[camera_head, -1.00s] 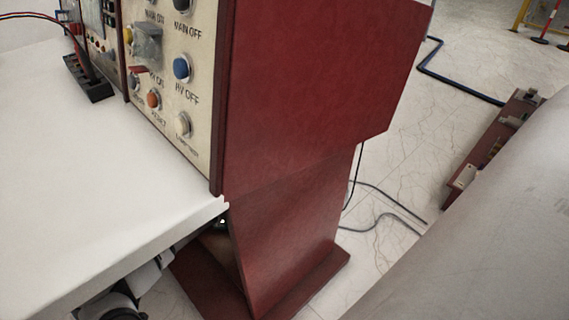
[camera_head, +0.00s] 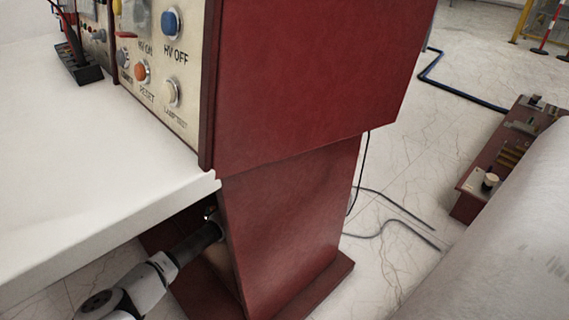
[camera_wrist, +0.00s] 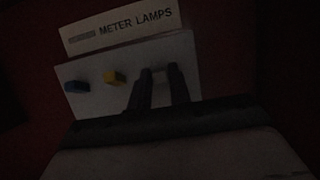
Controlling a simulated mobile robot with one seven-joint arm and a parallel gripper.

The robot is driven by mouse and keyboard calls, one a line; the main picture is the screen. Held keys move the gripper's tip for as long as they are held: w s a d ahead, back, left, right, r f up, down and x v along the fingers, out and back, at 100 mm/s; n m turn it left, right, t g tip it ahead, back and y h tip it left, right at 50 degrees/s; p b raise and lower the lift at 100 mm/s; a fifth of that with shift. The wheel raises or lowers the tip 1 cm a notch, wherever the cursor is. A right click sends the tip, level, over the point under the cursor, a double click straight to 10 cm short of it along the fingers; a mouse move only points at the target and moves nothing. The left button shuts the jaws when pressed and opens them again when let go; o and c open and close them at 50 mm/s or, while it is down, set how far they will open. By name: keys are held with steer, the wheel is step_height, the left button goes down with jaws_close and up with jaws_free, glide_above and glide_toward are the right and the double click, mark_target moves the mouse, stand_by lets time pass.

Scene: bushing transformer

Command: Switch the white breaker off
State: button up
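In the dark wrist view, a pale plate (camera_wrist: 80,72) carries a row of small breakers below a label reading METER LAMPS. A blue breaker (camera_wrist: 76,87) is at the left and a yellow one (camera_wrist: 114,78) is beside it. A small pale breaker, likely the white one (camera_wrist: 158,71), shows dimly between the fingertips of my gripper (camera_wrist: 160,78). The two dark fingers stand apart with a gap between them. Contact and the breaker's lever position are too dark to tell. In the head view, my gripper is hidden by the red cabinet's lower part.
The red cabinet (camera_head: 300,80) has a control panel (camera_head: 185,115) with coloured buttons above the white tabletop (camera_head: 90,170). My arm reaches below the tabletop edge toward the cabinet base. Cables (camera_head: 395,205) lie on the floor at right, near another red panel (camera_head: 505,150).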

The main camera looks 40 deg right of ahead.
steer(key=o, duration=0.3)
steer(key=shift+o, duration=0.2)
steer(key=p+v, duration=0.2)
steer(key=v, duration=1.1)
steer(key=shift+a, duration=0.4)
steer(key=shift+c, duration=0.2)
